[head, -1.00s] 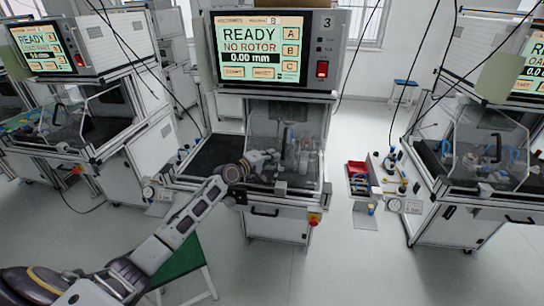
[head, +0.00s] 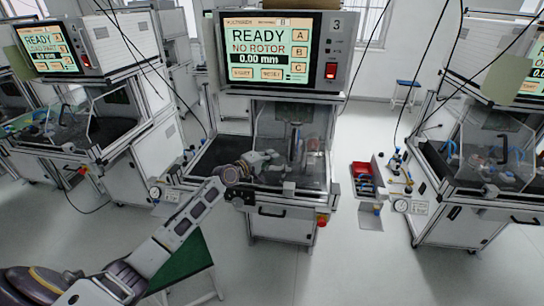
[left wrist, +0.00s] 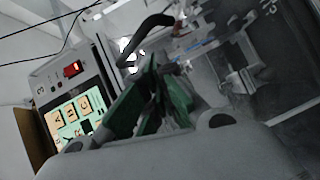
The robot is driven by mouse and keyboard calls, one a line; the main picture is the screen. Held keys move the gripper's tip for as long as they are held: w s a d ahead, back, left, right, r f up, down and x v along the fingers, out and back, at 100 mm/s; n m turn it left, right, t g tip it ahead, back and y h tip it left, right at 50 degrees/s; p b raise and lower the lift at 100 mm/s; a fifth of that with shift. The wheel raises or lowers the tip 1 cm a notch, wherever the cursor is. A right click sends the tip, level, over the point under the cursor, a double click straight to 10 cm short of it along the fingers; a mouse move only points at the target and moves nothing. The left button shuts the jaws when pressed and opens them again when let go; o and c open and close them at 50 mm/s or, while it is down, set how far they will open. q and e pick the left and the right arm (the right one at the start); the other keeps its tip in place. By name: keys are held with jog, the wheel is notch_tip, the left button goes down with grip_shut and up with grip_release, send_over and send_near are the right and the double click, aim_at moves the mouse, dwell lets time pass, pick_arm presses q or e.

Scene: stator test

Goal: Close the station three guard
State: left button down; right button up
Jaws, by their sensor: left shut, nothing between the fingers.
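Station three stands in the middle of the head view, its screen (head: 270,47) reading READY, NO ROTOR, 0.00 mm. Its clear guard (head: 315,120) shows over the right part of the work bay, with a dark upright handle (head: 295,136). How far the guard is open is hard to tell. My left gripper (head: 274,159) is at the front of the bay, low and left of the handle. In the left wrist view its green-padded fingers (left wrist: 160,92) are shut and empty. A black curved handle (left wrist: 150,35) shows beyond them, apparently apart. My right gripper is not seen.
A red parts bin (head: 362,172) stands right of station three. Neighbouring stations stand left (head: 75,125) and right (head: 490,150), with a gauge (head: 402,206) by the right one. A green-topped stool (head: 185,265) is below my left arm.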

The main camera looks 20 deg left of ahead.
pick_arm(q)
jog(key=b+v, duration=0.1)
jog(key=v, duration=0.8)
dwell(0.5)
dwell(0.4)
